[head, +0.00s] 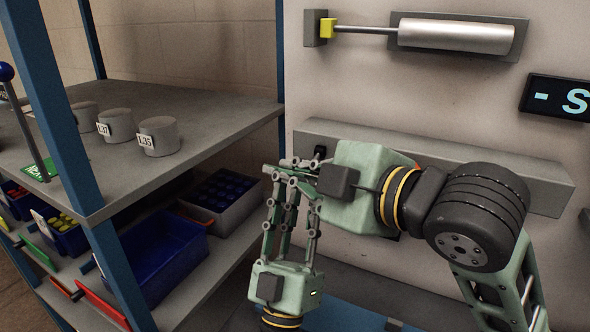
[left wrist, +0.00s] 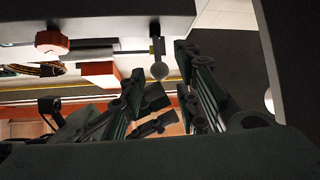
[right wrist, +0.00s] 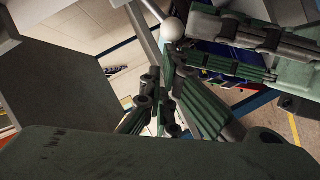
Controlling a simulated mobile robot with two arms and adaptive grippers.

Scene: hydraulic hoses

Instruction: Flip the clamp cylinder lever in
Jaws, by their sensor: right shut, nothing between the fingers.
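A silver cylinder (head: 457,36) with a thin rod and a yellow end block (head: 327,28) is mounted high on the pale panel. A small black part (head: 320,152) shows on the grey rail, just behind my right gripper (head: 284,170), which is shut and empty and points left. My left gripper (head: 291,182) is open and empty below it, fingers pointing up. A grey ball on a short stem (left wrist: 160,71) hangs near the fingertips in the left wrist view. A pale ball (right wrist: 172,29) shows beyond the right fingertips in the right wrist view. I cannot tell whether either is the lever's knob.
A blue-posted shelf (head: 230,110) on the left holds grey labelled cylinders (head: 158,136) and a blue-knobbed lever (head: 6,72). Below stand a blue bin (head: 150,262) and a crate of blue caps (head: 220,195). The grey rail (head: 535,180) runs behind my right wrist. A dark display (head: 560,97) is at right.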

